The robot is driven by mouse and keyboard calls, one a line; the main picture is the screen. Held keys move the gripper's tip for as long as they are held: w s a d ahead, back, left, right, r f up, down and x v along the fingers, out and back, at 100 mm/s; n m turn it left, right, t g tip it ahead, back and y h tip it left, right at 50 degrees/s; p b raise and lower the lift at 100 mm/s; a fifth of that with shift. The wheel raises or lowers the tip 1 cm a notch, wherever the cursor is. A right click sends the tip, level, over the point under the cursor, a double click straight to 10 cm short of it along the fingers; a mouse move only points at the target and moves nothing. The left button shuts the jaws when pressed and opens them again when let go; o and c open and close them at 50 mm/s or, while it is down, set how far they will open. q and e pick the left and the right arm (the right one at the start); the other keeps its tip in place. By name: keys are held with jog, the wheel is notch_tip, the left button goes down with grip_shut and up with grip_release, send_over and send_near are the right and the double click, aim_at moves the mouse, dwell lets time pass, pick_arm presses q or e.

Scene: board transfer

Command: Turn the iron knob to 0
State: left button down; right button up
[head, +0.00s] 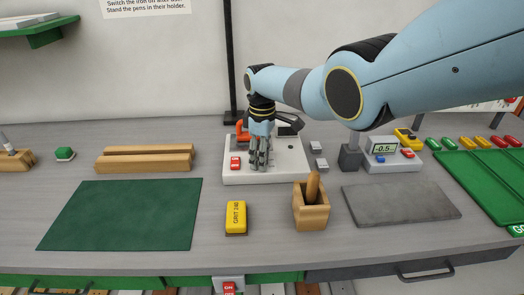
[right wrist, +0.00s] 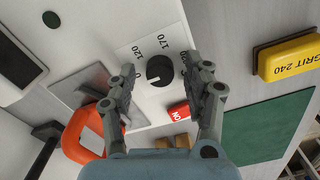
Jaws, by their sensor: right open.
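The iron knob (right wrist: 160,71) is a round black dial on a light plate with printed numbers. I can read 0, 120 and 170 around it; a further number is partly hidden by a finger. A small light mark shows on the knob, but its exact heading is too small to tell. My right gripper (right wrist: 159,76) is open with one finger on each side of the knob, apart from it as far as I can see. In the head view my right gripper (head: 259,163) points down over the white station (head: 288,174) and hides the knob. My left gripper is not in view.
A red ON switch (right wrist: 179,111) and an orange part (right wrist: 86,135) are close to the fingers. A green mat (head: 122,215) lies left, a grey slab (head: 402,204) right.

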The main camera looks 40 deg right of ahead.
notch_tip(320, 180, up, 12)
dwell(0.5)
dwell(0.4)
